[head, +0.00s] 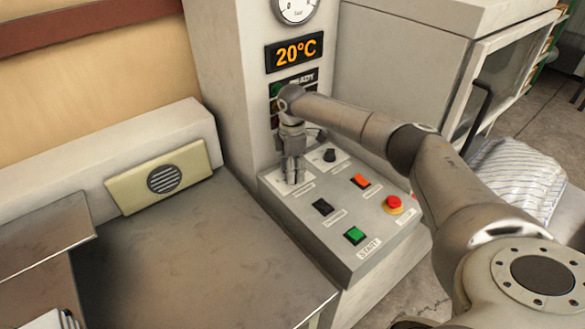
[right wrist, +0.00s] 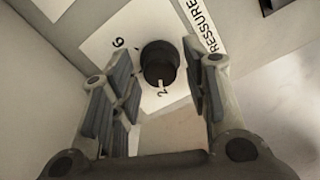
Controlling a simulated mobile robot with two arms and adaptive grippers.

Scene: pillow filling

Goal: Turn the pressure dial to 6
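The pressure dial (right wrist: 160,62) is a black round knob on a white plate printed with 6, 2 and "PRESSURE". Its white pointer mark faces the 2. My right gripper (right wrist: 148,85) is open, with one finger on each side of the dial; a gap shows between the fingers and the knob. In the head view my right gripper (head: 294,172) points down over the left part of the control panel and hides the dial. My left gripper is not in view.
The control panel (head: 345,262) also carries another black knob (head: 330,155), an orange switch (head: 361,181), a black switch (head: 323,206), a red stop button (head: 394,203) and a green start button (head: 354,235). A 20°C display (head: 294,52) and a gauge (head: 296,9) are above.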

